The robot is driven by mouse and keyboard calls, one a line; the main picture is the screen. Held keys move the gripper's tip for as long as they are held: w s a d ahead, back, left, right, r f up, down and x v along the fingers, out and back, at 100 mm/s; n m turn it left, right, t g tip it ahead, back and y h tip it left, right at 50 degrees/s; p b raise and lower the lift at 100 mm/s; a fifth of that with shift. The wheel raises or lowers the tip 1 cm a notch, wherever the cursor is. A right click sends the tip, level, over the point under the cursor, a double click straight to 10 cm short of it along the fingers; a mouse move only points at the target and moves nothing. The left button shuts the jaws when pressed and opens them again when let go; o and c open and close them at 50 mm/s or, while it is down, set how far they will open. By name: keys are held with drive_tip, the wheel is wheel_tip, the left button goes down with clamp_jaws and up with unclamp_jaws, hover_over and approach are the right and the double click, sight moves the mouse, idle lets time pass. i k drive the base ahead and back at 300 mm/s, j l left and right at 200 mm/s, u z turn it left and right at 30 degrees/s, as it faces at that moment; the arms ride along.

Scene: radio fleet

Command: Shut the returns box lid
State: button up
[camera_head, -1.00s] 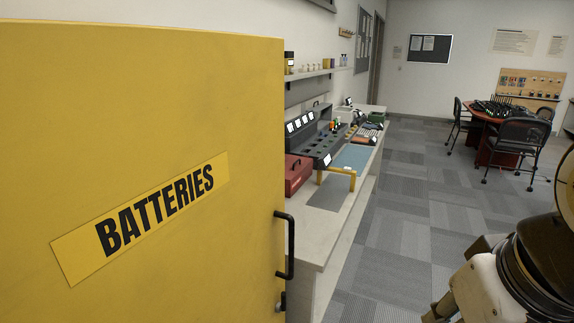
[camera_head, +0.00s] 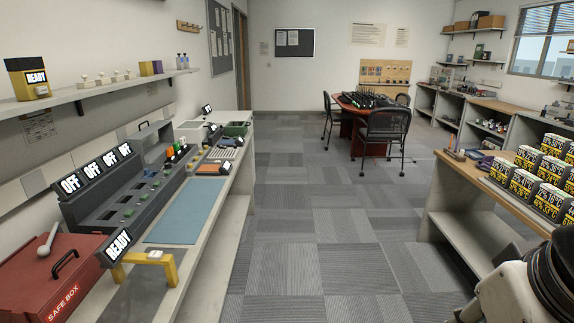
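I see no box that I can read as the returns box. A small green bin (camera_head: 236,129) stands near the far end of the left counter. It is too small to tell whether it has a lid or a label. A red box (camera_head: 55,280) marked SAFE BOX sits at the near left of the counter, with a black handle on its closed top. Part of my arm shows at the lower right, but my gripper is outside the view.
The left counter (camera_head: 212,262) holds a dark charger rack (camera_head: 120,190), a blue mat (camera_head: 187,212) and a yellow stand (camera_head: 150,260). A right-hand bench (camera_head: 470,182) carries several displays. Chairs surround a red table (camera_head: 350,103) farther back. Carpet (camera_head: 310,215) between the counters is clear.

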sight(164, 128)
drive_tip(key=i, duration=1.85)
drive_tip(key=i+u, duration=0.15)
drive_tip(key=i, duration=0.3)
drive_tip(key=i+l+u, duration=0.15)
drive_tip(key=i, duration=0.25)
drive_tip(key=i+l+u, duration=0.2)
drive_tip(key=i, duration=0.25)
drive_tip(key=i+l+u, duration=0.15)
drive_tip(key=i, duration=0.3)
drive_tip(key=i+l+u, duration=0.75)
drive_tip(key=i+l, duration=0.05)
drive_tip(key=i, duration=0.05)
